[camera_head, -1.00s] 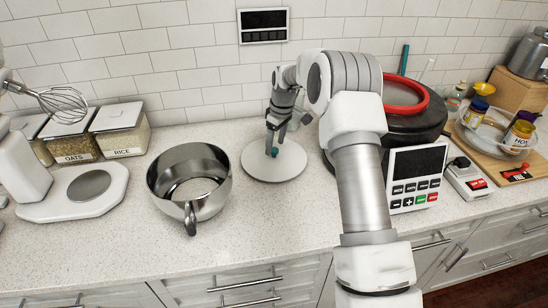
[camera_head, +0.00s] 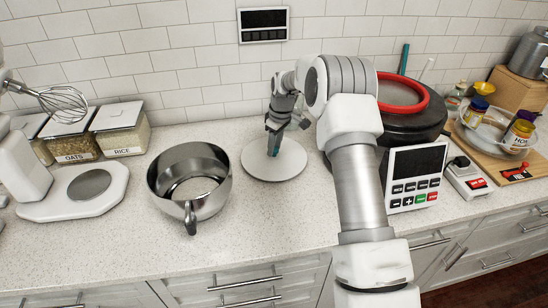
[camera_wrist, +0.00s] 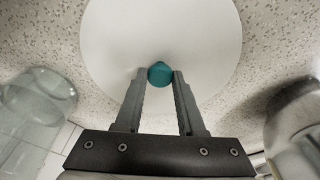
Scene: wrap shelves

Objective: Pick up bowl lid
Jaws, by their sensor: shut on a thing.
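The bowl lid (camera_head: 285,165) is a flat, pale round disc with a teal knob at its centre. It lies on the speckled counter to the right of the steel bowl in the head view. My gripper (camera_head: 274,142) points down over the lid's middle. In the wrist view the lid (camera_wrist: 195,40) fills the upper middle. My gripper (camera_wrist: 160,77) there has one finger on each side of the teal knob (camera_wrist: 160,72), shut on it. I see no clear gap between the lid and the counter.
A steel bowl with a handle (camera_head: 160,180) stands left of the lid. A dark round appliance with a red ring (camera_head: 415,125) and a keypad display (camera_head: 416,175) stand close on the right. The tiled wall is behind. The counter in front is clear.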

